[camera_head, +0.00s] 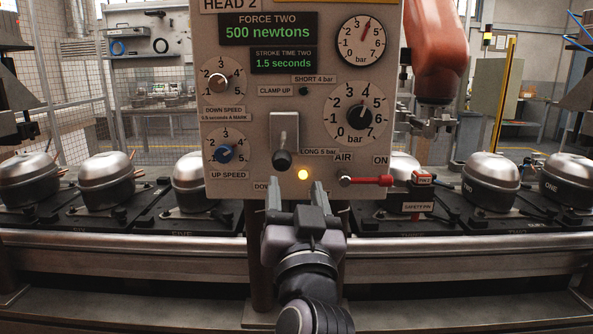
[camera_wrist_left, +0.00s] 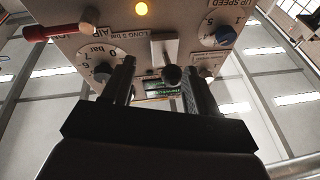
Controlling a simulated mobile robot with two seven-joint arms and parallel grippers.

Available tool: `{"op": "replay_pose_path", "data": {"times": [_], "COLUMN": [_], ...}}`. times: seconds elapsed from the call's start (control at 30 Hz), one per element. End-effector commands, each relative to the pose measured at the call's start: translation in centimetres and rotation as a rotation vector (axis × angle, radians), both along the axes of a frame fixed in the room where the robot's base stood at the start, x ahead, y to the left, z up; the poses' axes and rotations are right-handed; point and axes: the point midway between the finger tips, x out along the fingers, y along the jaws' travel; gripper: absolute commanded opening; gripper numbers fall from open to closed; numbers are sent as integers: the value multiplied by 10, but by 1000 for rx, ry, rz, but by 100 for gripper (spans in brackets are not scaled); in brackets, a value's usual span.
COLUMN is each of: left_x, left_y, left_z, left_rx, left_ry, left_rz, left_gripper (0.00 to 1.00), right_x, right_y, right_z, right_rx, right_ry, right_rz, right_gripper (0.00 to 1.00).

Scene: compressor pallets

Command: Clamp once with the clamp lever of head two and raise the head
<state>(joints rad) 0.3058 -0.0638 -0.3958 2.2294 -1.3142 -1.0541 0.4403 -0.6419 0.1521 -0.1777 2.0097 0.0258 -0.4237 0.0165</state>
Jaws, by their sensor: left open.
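The head two panel (camera_head: 240,180) fills the middle of the head view. Its clamp lever (camera_head: 282,158) has a dark ball knob at the lower end of a pale upright plate, with CLAMP UP marked above. My left gripper (camera_head: 297,196) is open and empty, just below the lever, with its fingers pointing at the panel. In the left wrist view the lever knob (camera_wrist_left: 172,75) shows between the two fingers (camera_wrist_left: 160,85); I cannot tell whether they touch it. The label below the lever is partly hidden. My right gripper is in neither view.
A yellow lamp (camera_head: 303,174) is lit beside the lever. A red AIR handle (camera_head: 370,181) and a red safety pin (camera_head: 422,180) are to the right. The up speed knob (camera_head: 224,153) is left. Compressors on dark pallets line the conveyor (camera_head: 120,240). An orange robot arm (camera_head: 436,50) hangs behind.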

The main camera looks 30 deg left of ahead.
Motion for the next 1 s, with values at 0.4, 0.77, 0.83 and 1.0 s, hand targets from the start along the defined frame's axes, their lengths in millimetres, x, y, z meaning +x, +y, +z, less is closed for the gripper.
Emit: {"op": "replay_pose_path", "data": {"times": [0.4,0.77,0.83,1.0], "left_x": [1,31,32,32], "left_y": [24,51,52,52], "left_z": [38,51,51,51], "left_rx": [-19,-20,-20,-20], "left_ry": [-92,-88,-88,-88], "left_rz": [67,65,65,64], "left_gripper": [58,58,58,58], "right_x": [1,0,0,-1], "right_y": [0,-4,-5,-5], "right_z": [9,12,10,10], "right_rx": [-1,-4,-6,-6], "right_ry": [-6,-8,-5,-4], "right_rz": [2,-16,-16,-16], "right_gripper": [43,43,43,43]}}
